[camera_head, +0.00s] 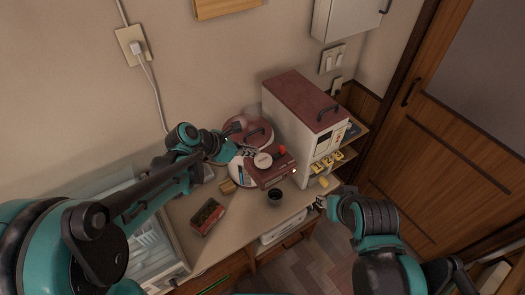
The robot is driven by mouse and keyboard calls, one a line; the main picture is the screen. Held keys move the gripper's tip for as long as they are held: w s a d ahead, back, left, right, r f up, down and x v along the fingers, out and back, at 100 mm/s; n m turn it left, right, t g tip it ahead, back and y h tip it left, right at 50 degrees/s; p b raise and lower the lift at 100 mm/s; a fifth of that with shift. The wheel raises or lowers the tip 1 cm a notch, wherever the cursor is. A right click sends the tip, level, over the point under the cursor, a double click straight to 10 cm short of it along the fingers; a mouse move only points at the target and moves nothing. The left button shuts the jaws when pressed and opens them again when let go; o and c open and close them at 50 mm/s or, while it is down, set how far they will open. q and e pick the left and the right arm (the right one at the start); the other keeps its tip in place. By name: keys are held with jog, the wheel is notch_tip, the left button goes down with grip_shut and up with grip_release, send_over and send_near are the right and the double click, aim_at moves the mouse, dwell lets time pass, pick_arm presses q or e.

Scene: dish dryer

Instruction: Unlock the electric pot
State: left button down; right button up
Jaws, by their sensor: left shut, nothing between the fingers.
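The electric pot (268,172) stands on the counter by the wall, seen from above. It has a dark red top and spout part over a white body, and a dark red round lid with a handle (256,134). My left gripper (238,128) is shut and empty. It is at the left side of the pot's lid; I cannot tell whether it touches it. The gripper and wrist hide part of the pot's left side. My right gripper (319,203) is low at the counter's front right, apart from the pot; its fingers are too small to read.
A tall white appliance with a dark red top (303,100) stands right of the pot. A dark cup (275,196) and a small red box (207,216) are in front. A dish dryer (150,250) is at left, partly behind my arm. A wooden door (440,140) is at right.

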pick_arm(q)
jog(key=v, duration=0.3)
jog(key=shift+s, duration=0.15)
jog(key=shift+a, duration=0.1)
jog(key=s+a+f+m+y+b, duration=0.2)
jog(key=s+a+f+m+b, duration=0.2)
jog(key=m, duration=0.4)
jog(key=s+a+f+m+t+y+b, duration=0.1)
jog(key=s+a+f+m+y+b, duration=0.2)
jog(key=s+m, duration=0.4)
jog(key=s+a+f+m+t+y+b, duration=0.1)
jog(key=s+a+f+m+y+b, duration=0.2)
jog(key=m, duration=0.6)
notch_tip(320, 180, down, 3)
jog(key=s+a+b, duration=0.2)
jog(key=b, duration=0.1)
jog(key=shift+s+f+m+b, duration=0.2)
jog(key=shift+s+m+b, duration=0.1)
jog(key=shift+m+b, duration=0.1)
